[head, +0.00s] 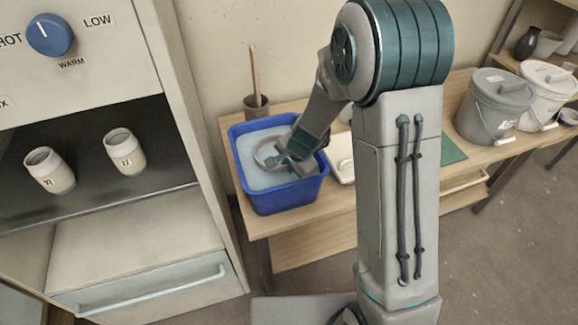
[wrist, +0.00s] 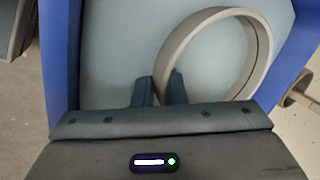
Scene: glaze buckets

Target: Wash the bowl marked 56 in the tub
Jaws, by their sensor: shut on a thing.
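A blue tub (head: 282,198) with grey-blue liquid stands on the wooden bench; its blue wall also shows in the wrist view (wrist: 58,50). A pale grey bowl (head: 258,150) is in the tub, its round rim showing as a ring in the wrist view (wrist: 262,45). Liquid-coloured surface fills the ring, and the bowl's lower part is hidden. My gripper (head: 290,160) reaches down into the tub and is shut on the bowl's near rim, with its fingers (wrist: 158,90) on either side of the wall. No number on the bowl is legible.
A cup holding a stick (head: 256,103) stands behind the tub. A white tray (head: 342,157) is to its right, partly behind my arm. Lidded grey (head: 492,105) and white (head: 545,95) buckets stand farther right. A kiln-like cabinet with two jars (head: 124,150) is at left.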

